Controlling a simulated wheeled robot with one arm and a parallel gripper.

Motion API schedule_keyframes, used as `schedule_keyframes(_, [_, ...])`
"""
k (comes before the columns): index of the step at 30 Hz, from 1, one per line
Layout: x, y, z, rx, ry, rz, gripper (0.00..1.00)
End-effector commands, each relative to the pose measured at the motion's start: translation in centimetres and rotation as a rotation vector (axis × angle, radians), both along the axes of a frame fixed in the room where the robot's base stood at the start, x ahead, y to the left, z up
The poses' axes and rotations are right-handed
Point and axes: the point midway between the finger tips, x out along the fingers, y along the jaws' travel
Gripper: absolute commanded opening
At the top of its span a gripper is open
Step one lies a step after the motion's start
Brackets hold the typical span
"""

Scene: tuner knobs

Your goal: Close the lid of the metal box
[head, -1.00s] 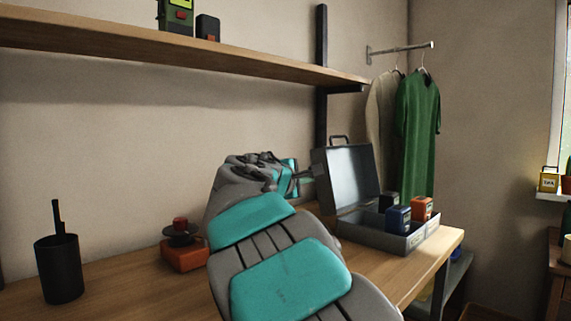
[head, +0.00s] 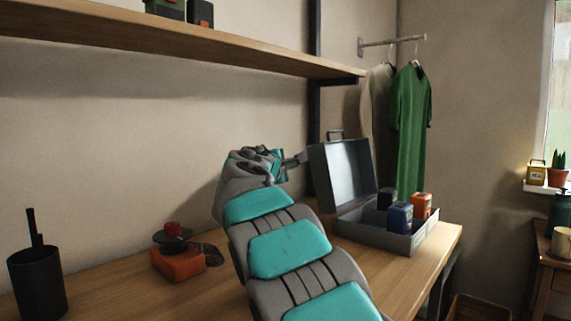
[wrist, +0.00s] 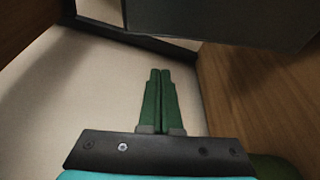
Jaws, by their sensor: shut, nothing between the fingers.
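The grey metal box (head: 372,232) stands on the right end of the workbench, with its lid (head: 343,166) raised about upright at its back left. Blue, orange and dark block-like items sit in it. My gripper (head: 303,158) is to the left of the lid, near its upper left edge and behind it; I cannot tell whether it touches. In the wrist view my gripper's two green fingers (wrist: 160,72) lie side by side, shut and empty. A dark grey panel, probably the lid (wrist: 220,18), fills the top of that view above the fingertips.
The wooden workbench (head: 130,288) also holds an orange device (head: 178,262) with a red knob and a black cup (head: 38,282) at left. A shelf (head: 180,50) runs above. Clothes (head: 410,130) hang behind the box. The bench between the orange device and the box is partly hidden by my arm.

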Motion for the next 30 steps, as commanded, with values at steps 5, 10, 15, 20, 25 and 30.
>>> schedule_keyframes(5, [0.3,-0.9,0.2,0.000,-0.001,0.000,0.00])
schedule_keyframes(10, [-0.6,-1.9,0.5,0.000,-0.002,0.001,0.00])
schedule_keyframes(15, [-1.5,-2.7,0.7,0.000,-0.002,0.001,0.00])
schedule_keyframes(20, [-1.9,-3.1,0.9,-0.001,-0.002,0.001,0.00])
schedule_keyframes(25, [-1.9,-3.1,0.9,-0.001,-0.002,0.001,0.00])
schedule_keyframes(30, [-1.9,-3.1,0.9,0.000,-0.002,0.001,0.00])
